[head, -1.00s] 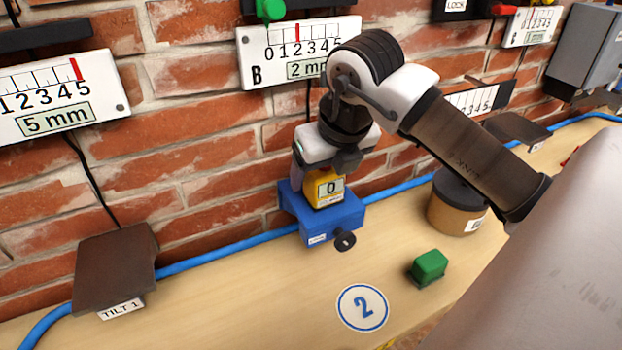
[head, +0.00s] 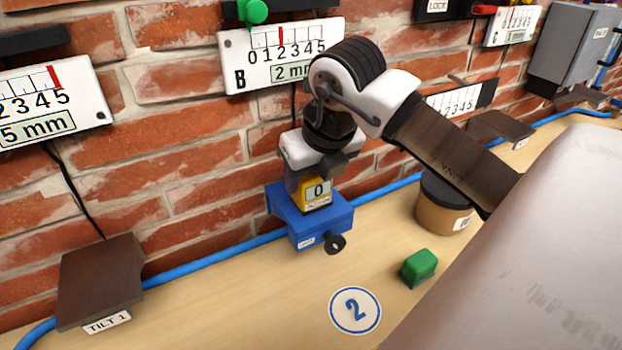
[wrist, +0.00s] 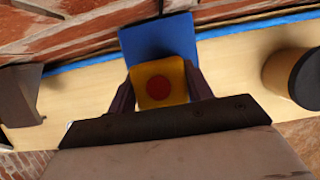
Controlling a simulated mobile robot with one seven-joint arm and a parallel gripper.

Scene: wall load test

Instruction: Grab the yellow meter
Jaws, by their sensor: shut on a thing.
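The yellow meter (head: 316,197) is a small box with a display that reads 0. It sits at the blue block (head: 318,225), which has a black knob on its front, close to the brick wall. My gripper (head: 311,178) comes down from above and is shut on the meter. In the wrist view the meter (wrist: 157,82) shows a red round spot on its top, with a finger (wrist: 122,98) on either side. The blue block (wrist: 158,40) lies beyond it. Whether the meter still touches the block is hard to tell.
A green block (head: 419,267) and a brown round tub with a dark lid (head: 445,205) stand on the wooden bench. A brown tilt plate (head: 100,280) is at the left. A blue cable (head: 215,255) runs along the wall. Gauge B (head: 280,57) hangs above.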

